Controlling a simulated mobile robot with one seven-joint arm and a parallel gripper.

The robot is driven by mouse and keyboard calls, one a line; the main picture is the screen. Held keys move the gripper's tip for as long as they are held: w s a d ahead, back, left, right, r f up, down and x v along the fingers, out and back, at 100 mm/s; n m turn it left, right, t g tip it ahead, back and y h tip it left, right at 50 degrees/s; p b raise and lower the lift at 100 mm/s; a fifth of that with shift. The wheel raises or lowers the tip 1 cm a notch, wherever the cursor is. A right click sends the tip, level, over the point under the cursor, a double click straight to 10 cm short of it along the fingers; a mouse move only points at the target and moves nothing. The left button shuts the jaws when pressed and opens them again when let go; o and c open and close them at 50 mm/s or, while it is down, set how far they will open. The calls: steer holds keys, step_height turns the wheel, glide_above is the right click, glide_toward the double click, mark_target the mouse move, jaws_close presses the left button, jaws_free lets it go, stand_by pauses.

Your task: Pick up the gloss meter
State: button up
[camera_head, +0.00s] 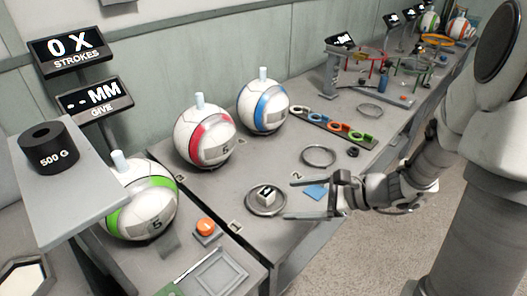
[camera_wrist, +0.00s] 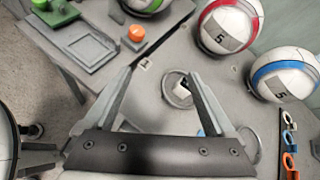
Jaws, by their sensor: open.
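A small pale box with a dark face, which looks like the gloss meter (camera_head: 266,193), sits on a round grey dish (camera_head: 253,208) on the bench near its front edge. In the wrist view the meter (camera_wrist: 183,88) is by the right finger, which partly covers it, and the dish (camera_wrist: 170,97) lies under it. My gripper (camera_head: 288,203) is open and empty, reaching in from the right with its fingers close to the dish. In the wrist view the gripper (camera_wrist: 160,72) has its fingers wide apart. I cannot tell the height of the fingers above the bench.
Balls with red (camera_head: 206,138), blue (camera_head: 263,107) and green (camera_head: 142,200) bands stand behind and left. An orange button (camera_head: 206,226) is left of the dish.

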steer(key=w+d+f+m+t+b, duration=0.2)
steer(key=w+d+f+m+t, duration=0.25)
steer(key=f+m, duration=0.35)
steer(key=b, duration=0.3)
glide_toward(269, 194)
steer(key=shift+n+h, duration=0.3)
steer(key=shift+h, duration=0.1)
steer(key=x, duration=0.5)
steer(key=shift+w+a, duration=0.1)
steer(key=shift+a, duration=0.1)
steer(key=shift+b+x, duration=0.7)
steer(key=shift+x, duration=2.25)
steer(key=shift+r, duration=0.15)
jaws_close()
